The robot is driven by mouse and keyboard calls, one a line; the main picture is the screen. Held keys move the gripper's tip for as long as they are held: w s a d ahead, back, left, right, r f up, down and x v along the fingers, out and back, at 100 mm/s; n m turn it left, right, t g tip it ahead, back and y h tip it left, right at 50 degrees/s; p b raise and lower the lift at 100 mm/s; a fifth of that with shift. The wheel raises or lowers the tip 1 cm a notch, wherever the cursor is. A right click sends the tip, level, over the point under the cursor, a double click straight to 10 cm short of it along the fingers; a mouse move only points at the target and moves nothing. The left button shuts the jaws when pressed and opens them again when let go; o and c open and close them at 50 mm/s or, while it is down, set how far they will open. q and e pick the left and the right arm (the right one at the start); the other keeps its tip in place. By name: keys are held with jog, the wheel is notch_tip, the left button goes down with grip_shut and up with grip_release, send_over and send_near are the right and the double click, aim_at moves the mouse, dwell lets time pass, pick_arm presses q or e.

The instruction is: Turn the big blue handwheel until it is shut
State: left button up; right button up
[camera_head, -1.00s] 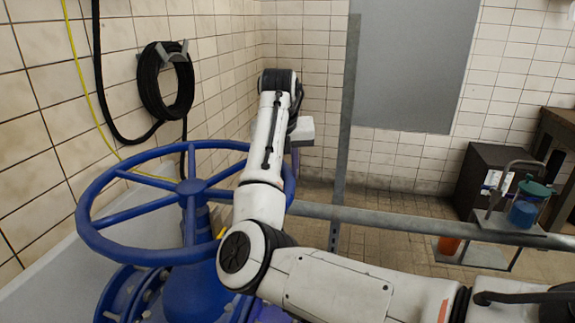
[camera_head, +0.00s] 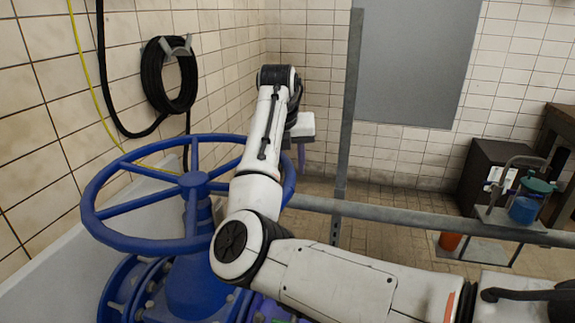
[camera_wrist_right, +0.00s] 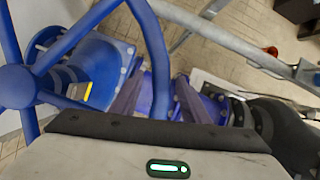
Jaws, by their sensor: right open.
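The big blue handwheel (camera_head: 192,181) lies nearly flat on top of a blue valve (camera_head: 190,285). My right arm reaches across its right side and hides part of the rim. In the head view my right gripper (camera_head: 301,158) is mostly hidden behind the arm, with a purple finger hanging just beyond the rim. In the right wrist view my right gripper (camera_wrist_right: 160,98) is open, with the handwheel's rim (camera_wrist_right: 150,40) passing between its two purple fingers. I cannot tell whether the fingers touch it. My left gripper is not in view.
A tiled wall with a coiled black hose (camera_head: 168,75) is close on the left. A grey rail (camera_head: 420,222) with an upright post (camera_head: 348,110) runs behind the wheel.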

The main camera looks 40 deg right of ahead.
jog(key=v, duration=1)
jog(key=shift+r+b, duration=0.15)
jog(key=shift+b, duration=0.2)
jog(key=shift+s, duration=0.2)
